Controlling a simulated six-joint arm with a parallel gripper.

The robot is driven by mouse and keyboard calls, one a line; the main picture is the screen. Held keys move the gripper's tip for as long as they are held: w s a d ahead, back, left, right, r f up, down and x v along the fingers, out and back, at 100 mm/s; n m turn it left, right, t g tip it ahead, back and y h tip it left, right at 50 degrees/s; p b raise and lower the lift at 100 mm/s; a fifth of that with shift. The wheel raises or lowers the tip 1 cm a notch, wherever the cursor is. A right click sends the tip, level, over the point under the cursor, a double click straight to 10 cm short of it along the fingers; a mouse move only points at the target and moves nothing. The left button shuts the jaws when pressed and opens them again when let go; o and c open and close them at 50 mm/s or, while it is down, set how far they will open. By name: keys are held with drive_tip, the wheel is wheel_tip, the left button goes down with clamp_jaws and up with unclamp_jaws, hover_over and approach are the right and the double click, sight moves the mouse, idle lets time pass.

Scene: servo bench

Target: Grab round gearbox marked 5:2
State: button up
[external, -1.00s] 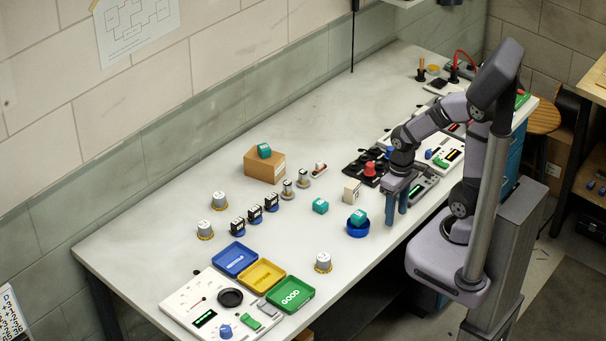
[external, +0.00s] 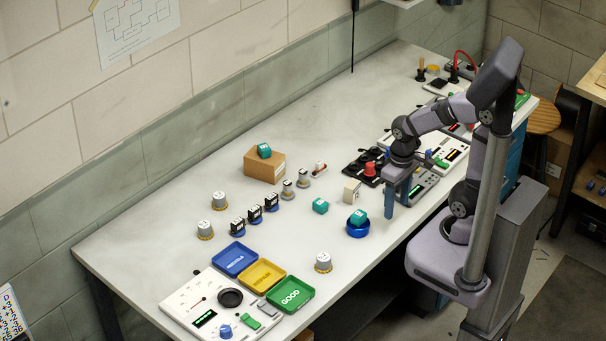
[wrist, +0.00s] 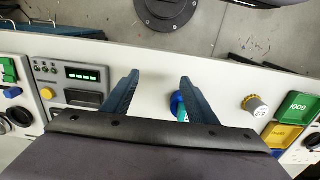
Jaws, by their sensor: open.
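Several round grey gearboxes with yellow bases stand upright on the bench. One (external: 323,262) is near the front edge beside the green tray, and two (external: 219,200) (external: 205,229) are at the left, behind the trays. The front one also shows in the wrist view (wrist: 254,105), right of my fingers; its small label seems to read 5:2. The labels on the other two are too small to read. My gripper (external: 397,200) is open and empty, above the bench front, well right of the front gearbox. Its fingers are apart in the wrist view (wrist: 159,77).
A blue round dish (external: 357,230) with a teal block (external: 358,216) stands between my gripper and the front gearbox. Blue (external: 235,259), yellow (external: 262,275) and green (external: 291,294) trays lie beyond it, with a test panel (external: 180,298). A cardboard box (external: 265,168) stands further back.

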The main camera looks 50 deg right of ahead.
drive_tip(key=r, duration=0.2)
drive_tip(key=n+t+h+p, duration=0.1)
drive_tip(key=n+t+h, duration=0.9)
drive_tip(key=n, duration=1.7)
hover_over(325, 264)
drive_tip(key=s+a, duration=0.4)
drive_tip(key=f, duration=0.7)
drive_tip(key=shift+w+d+f, duration=0.1)
drive_tip(key=shift+w+d, duration=0.15)
drive_tip(key=shift+f, duration=0.2)
drive_tip(key=shift+p+x, duration=0.55)
drive_tip(key=shift+x, duration=0.35)
drive_tip(key=shift+w+d+g+y, duration=0.15)
drive_tip(key=shift+g+y, duration=0.15)
drive_tip(key=shift+w+d+p, duration=0.35)
drive_tip(key=shift+p, duration=0.15)
drive_tip(key=p+x, duration=0.1)
drive_tip(key=x, duration=0.2)
drive_tip(key=shift+w+p, duration=0.15)
drive_tip(key=shift+p, duration=0.25)
drive_tip(key=shift+w+d+f, duration=0.3)
drive_tip(key=shift+d+f, duration=0.05)
drive_tip(key=shift+d, duration=0.05)
